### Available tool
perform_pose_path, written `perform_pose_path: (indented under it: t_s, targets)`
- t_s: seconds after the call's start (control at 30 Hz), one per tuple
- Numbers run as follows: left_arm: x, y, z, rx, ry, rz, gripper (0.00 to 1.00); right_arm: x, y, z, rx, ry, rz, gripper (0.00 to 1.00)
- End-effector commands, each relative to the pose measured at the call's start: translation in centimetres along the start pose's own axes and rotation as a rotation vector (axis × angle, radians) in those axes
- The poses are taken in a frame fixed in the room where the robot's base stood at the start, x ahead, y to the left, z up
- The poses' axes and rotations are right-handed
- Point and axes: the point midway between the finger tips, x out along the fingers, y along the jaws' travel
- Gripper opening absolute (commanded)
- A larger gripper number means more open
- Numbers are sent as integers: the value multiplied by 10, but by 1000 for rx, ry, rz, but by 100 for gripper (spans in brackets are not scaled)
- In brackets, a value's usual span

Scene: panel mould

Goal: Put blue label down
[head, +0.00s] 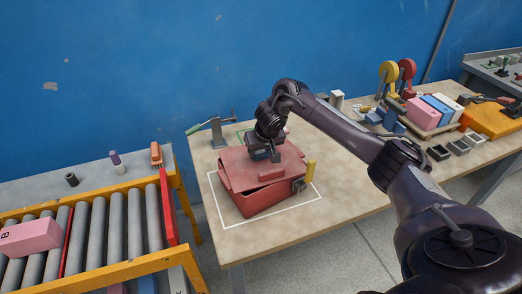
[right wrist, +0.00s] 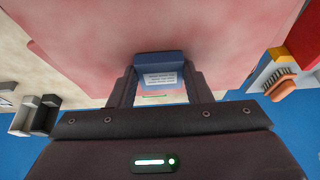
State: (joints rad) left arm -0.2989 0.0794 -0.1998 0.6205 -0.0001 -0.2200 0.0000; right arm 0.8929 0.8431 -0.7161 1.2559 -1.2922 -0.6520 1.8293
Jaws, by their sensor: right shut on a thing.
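My right gripper (head: 263,154) is over the top of a red case (head: 260,198) on the table. In the right wrist view the two fingers (right wrist: 160,88) are shut on a blue label (right wrist: 160,60) with a white printed patch. The label is close to the reddish case surface (right wrist: 80,35); I cannot tell whether it touches. In the head view the label is mostly hidden by the gripper. The case lid sits slightly askew, with a dark gap at its front edge. My left gripper is not in view.
The case stands inside a white outline (head: 265,210) on the wooden table (head: 345,185). A roller conveyor (head: 95,240) with a pink box (head: 30,237) is at left. Boxes and small bins (head: 440,152) crowd the right side.

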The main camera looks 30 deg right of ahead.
Motion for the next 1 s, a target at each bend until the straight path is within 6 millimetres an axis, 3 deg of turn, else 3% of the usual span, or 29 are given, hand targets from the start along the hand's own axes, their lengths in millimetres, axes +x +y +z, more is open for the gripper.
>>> perform_pose_path:
  t_s: [0.2,0.23,0.4,0.77,1.0]
  targets:
    - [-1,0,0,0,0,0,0,3,0,1,0,0,0,23]
    - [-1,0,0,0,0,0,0,3,0,1,0,1,0,47]
    - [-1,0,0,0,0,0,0,3,0,1,0,1,0,66]
    - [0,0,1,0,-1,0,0,-3,0,-1,0,2,0,66]
    - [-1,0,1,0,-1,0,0,-49,0,-2,-2,6,0,66]
